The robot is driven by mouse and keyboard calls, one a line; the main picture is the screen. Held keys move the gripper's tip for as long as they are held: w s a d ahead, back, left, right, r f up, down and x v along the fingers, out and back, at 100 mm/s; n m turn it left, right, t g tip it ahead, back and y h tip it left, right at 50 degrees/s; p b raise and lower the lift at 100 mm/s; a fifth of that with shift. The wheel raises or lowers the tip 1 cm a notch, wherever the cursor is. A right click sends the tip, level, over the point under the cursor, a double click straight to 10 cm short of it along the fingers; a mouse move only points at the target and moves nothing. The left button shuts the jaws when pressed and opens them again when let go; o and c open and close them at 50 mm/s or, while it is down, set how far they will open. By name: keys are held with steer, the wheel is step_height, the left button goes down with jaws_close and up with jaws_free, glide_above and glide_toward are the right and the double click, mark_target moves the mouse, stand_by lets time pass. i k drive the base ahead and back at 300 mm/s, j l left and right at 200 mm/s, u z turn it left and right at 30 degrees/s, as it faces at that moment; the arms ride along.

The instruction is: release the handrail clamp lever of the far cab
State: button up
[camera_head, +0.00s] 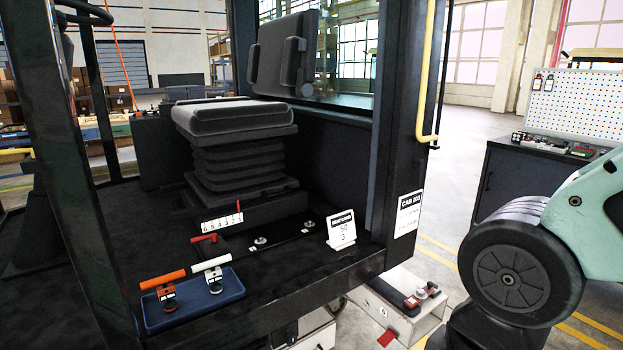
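One operator cab (345,160) fills the left and middle of the head view, open toward me. No handrail clamp lever can be made out clearly. A small red lever (203,238) stands on the cab floor beside a numbered strip. I cannot tell whether this is the far cab. My gripper is out of view; only a mint-and-black part of my arm shows at the right.
A blue tray (232,291) on the cab sill holds an orange-handled and a white-handled tool. A small white card (341,229) stands near the seat (235,150). A pegboard workbench (502,182) stands at right rear. A light box (412,312) lies below the cab.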

mark_target(418, 161)
steer(key=i+l, duration=0.25)
steer(key=i, duration=0.15)
steer(key=i+l, duration=0.25)
steer(key=i, duration=0.15)
steer(key=i+l, duration=0.25)
steer(key=i, duration=0.15)
steer(key=l+z, duration=0.05)
